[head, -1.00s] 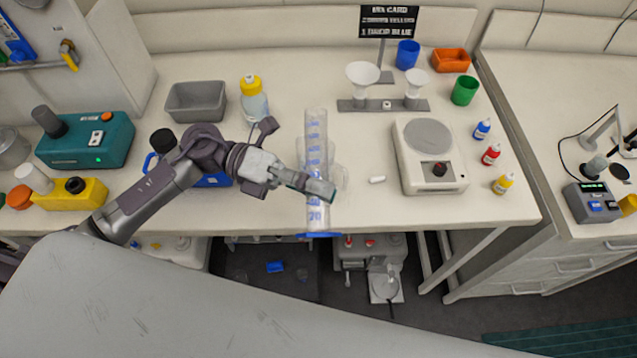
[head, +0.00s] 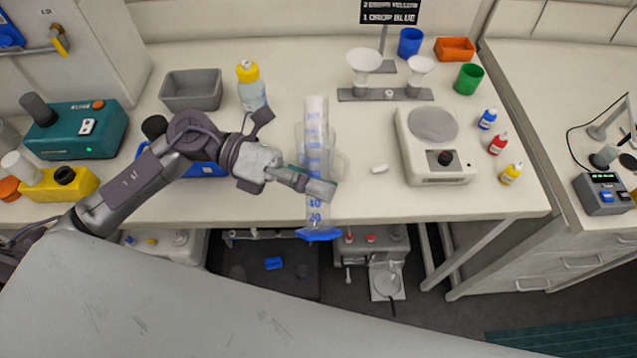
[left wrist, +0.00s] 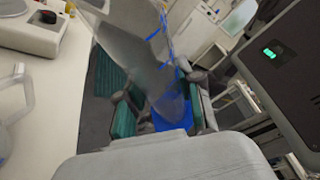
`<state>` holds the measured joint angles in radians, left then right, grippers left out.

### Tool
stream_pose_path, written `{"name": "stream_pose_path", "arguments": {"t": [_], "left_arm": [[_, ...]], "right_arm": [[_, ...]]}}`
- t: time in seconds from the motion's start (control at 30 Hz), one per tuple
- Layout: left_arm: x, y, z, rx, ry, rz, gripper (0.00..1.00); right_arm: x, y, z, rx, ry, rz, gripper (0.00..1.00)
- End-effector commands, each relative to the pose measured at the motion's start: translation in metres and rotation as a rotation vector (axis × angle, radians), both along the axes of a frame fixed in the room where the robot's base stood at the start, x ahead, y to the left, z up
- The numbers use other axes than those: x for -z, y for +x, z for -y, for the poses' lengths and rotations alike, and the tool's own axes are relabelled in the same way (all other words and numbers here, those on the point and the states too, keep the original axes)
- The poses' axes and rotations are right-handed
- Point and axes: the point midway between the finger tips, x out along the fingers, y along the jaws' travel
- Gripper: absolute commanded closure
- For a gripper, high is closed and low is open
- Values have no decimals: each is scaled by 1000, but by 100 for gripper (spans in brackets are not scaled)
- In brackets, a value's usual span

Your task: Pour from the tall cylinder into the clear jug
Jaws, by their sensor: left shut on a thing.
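The tall cylinder (head: 317,205) is clear with blue graduation marks and a blue foot. My left gripper (head: 318,187) is shut on its lower half. In the head view its foot lies past the table's front edge and its mouth points toward the back of the table. The clear jug (head: 340,163) stands on the table, partly hidden behind the cylinder; whether the mouth is over it I cannot tell. The left wrist view shows the cylinder (left wrist: 150,65) between my green-padded fingers, and part of the jug (left wrist: 12,115) at the left edge. Any liquid level is unclear.
A balance (head: 435,145) and a small white object (head: 379,169) are right of the jug. A funnel stand (head: 385,95) is behind. A yellow-capped bottle (head: 251,90) and grey bin (head: 191,90) are at back left. Small dropper bottles (head: 498,145) line the right side.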

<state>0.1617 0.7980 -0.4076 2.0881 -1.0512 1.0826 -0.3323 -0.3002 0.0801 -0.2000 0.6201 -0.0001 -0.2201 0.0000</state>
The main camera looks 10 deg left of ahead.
Motion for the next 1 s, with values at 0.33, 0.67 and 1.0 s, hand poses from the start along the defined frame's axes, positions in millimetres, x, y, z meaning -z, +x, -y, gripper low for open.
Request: {"name": "stream_pose_path", "arguments": {"t": [0.33, 0.67, 1.0], "left_arm": [[16, 8, -2, 0, 31, 110, 100], [22, 14, -4, -1, 51, 180, 100], [34, 24, -7, 0, 81, 287, 100]], "right_arm": [[28, 0, 0, 0, 0, 0, 60], [40, 0, 0, 0, 0, 0, 60], [66, 0, 0, 0, 0, 0, 60]]}}
